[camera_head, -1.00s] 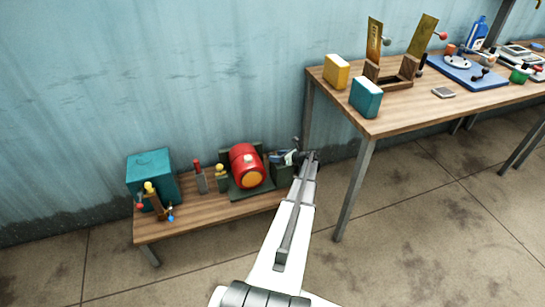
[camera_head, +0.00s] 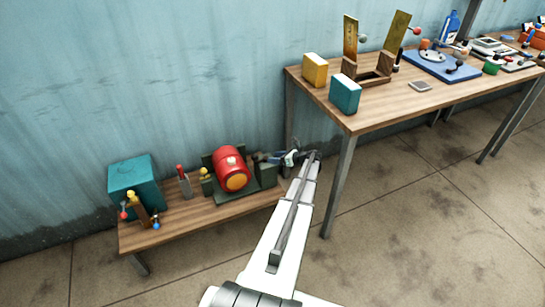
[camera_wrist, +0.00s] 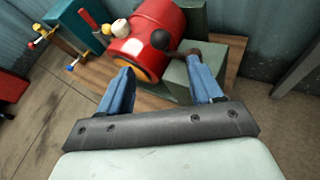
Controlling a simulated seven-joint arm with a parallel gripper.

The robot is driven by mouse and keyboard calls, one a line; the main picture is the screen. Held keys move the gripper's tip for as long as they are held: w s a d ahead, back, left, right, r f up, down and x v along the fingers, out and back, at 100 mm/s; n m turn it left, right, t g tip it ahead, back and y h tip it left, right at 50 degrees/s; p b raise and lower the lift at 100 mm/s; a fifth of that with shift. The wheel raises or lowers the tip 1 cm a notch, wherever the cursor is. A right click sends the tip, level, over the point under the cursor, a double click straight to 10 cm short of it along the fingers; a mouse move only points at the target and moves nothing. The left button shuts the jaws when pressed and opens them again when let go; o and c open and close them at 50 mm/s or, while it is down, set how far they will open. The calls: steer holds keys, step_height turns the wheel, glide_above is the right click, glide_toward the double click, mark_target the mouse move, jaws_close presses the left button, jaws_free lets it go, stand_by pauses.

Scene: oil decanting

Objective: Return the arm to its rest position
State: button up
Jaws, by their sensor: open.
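My white arm reaches up from the bottom of the head view toward the right end of the low wooden bench (camera_head: 180,226). My gripper (camera_head: 290,158) is at that end, mostly hidden behind the arm in the head view. In the wrist view my gripper (camera_wrist: 166,80) shows two blue fingers spread apart with nothing held between them. Beyond the fingers is a red drum (camera_wrist: 152,32) with an orange end and a black knob. The drum also lies on its dark green stand (camera_head: 240,192) in the head view (camera_head: 231,170).
A teal box (camera_head: 134,180) and small colored-knob fittings (camera_head: 140,209) stand on the bench's left. The taller table (camera_head: 385,102) at right bears a yellow box (camera_head: 314,69), a teal block (camera_head: 344,93) and a blue tray (camera_head: 440,66). Floor in front is open.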

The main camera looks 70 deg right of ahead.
stand_by(0.3)
steer(key=s+a+f+n+g+y, duration=0.2)
steer(key=s+a+f+n+g, duration=0.2)
steer(key=a+n, duration=0.5)
steer(key=s+a+f+n+g+y, duration=0.1)
steer(key=s+a+f+n+g, duration=0.3)
steer(key=a+n, duration=0.55)
steer(key=w+a+f+n+g+y, duration=0.1)
steer(key=w+a+f+n+g, duration=0.2)
steer(key=a, duration=0.8)
steer(key=w+a+n+g+y, duration=0.15)
steer(key=a+n, duration=0.25)
steer(key=a, duration=0.6)
steer(key=w+a+f+n+g, duration=0.1)
steer(key=a+f+n+g, duration=0.2)
steer(key=a, duration=0.8)
steer(key=s+a+n+g+h, duration=0.1)
steer(key=a+n, duration=0.4)
steer(key=a, duration=0.9)
steer(key=s+a+n+g+h, duration=0.1)
steer(key=a+n+g+h, duration=0.2)
steer(key=a, duration=1.2)
steer(key=n, duration=0.3)
steer(key=shift+s+g, duration=0.3)
steer(key=shift+g, duration=0.05)
